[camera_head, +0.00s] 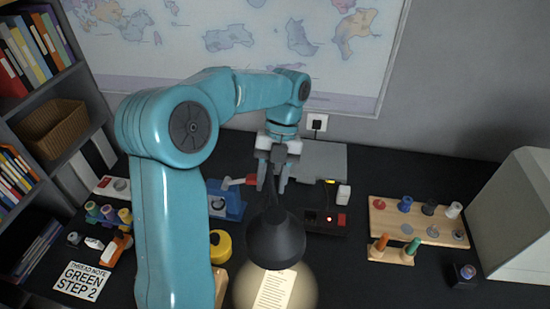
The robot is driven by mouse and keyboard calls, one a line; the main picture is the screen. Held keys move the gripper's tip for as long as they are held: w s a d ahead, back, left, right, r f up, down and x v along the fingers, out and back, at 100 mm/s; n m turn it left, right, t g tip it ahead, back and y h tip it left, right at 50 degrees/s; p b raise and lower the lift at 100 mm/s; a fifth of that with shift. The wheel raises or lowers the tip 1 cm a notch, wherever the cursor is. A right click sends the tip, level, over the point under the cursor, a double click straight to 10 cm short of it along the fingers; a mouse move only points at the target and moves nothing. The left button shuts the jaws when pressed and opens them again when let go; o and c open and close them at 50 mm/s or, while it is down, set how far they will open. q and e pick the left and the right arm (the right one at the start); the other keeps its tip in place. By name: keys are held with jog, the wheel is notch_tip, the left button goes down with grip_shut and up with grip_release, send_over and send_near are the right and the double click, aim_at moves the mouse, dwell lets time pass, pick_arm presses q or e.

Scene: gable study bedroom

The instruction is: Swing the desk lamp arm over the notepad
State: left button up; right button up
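The desk lamp has a dark conical head (275,242) in the lower middle of the head view, with a thin dark arm (271,198) rising from it. Its light falls in a round pool on the lined pale notepad (273,290) just below the head in the picture; the head hides part of the pool. My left gripper (273,178) points down at the upper lamp arm, with one finger on each side of it. Whether the fingers press on the arm I cannot tell. My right gripper is not in view.
My teal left arm hides part of the desk's left. A blue device (227,203), a yellow tape roll (220,246) and a dark box with a red button (323,222) lie around the lamp. A wooden spool rack (418,219) and a grey case (510,225) stand right. A sign (82,282) lies front left.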

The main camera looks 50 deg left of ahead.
pick_arm(q)
jog(key=p+v, duration=0.6)
jog(key=v, duration=1)
jog(key=shift+d, duration=0.1)
jog(key=shift+s+d, duration=0.1)
